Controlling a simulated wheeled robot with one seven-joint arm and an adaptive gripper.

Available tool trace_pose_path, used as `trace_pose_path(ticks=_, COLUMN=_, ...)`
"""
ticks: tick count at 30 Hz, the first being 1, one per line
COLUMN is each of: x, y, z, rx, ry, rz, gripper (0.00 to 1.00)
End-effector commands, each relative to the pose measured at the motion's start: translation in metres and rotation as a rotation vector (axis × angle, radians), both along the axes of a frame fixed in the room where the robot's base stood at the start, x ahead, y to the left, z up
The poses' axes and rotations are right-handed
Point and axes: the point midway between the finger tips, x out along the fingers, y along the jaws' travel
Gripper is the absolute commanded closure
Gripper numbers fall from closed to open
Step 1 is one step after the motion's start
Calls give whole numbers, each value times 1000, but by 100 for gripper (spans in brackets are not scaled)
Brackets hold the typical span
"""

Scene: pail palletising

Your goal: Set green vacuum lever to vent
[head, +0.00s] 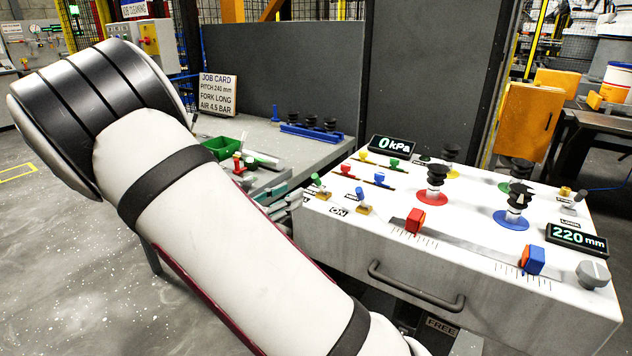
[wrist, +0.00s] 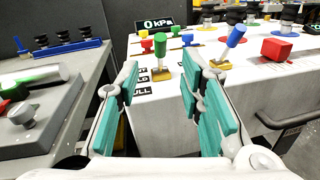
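The green lever (wrist: 160,45) stands on a brass base at the near left edge of the white panel, nearly upright in the wrist view. In the head view its green knob (head: 316,178) leans to the left. Small black labels (wrist: 143,86) lie to the left of its base; "OFF" seems to be the nearest one, and the others are hard to read. My gripper (wrist: 160,68) is open and empty, its teal-padded fingers on either side of the lever's line, with the lever ahead between the tips. No contact is visible.
A blue lever (wrist: 236,36) stands just right of the right finger. A red block (wrist: 276,48) and a drawer-like handle (wrist: 286,118) are further right. The pressure display (head: 392,145) reads 0 kPa. A grey bench (wrist: 50,110) with fittings lies left.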

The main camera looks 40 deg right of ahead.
Motion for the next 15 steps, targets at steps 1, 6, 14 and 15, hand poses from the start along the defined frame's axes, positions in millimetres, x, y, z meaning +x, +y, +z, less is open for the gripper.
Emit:
trace_pose_path(ticks=1, x=1, y=-12, z=0, rx=-1, ry=-1, rz=-5, gripper=65)
trace_pose_path(ticks=6, x=7, y=-45, z=-1, rx=0, ry=0, rz=-5, gripper=65)
trace_pose_path(ticks=14, x=15, y=-87, z=-1, rx=2, ry=-1, rz=-4, gripper=65)
trace_pose_path(ticks=15, x=16, y=-91, z=-1, rx=0, ry=-1, rz=-3, gripper=65)
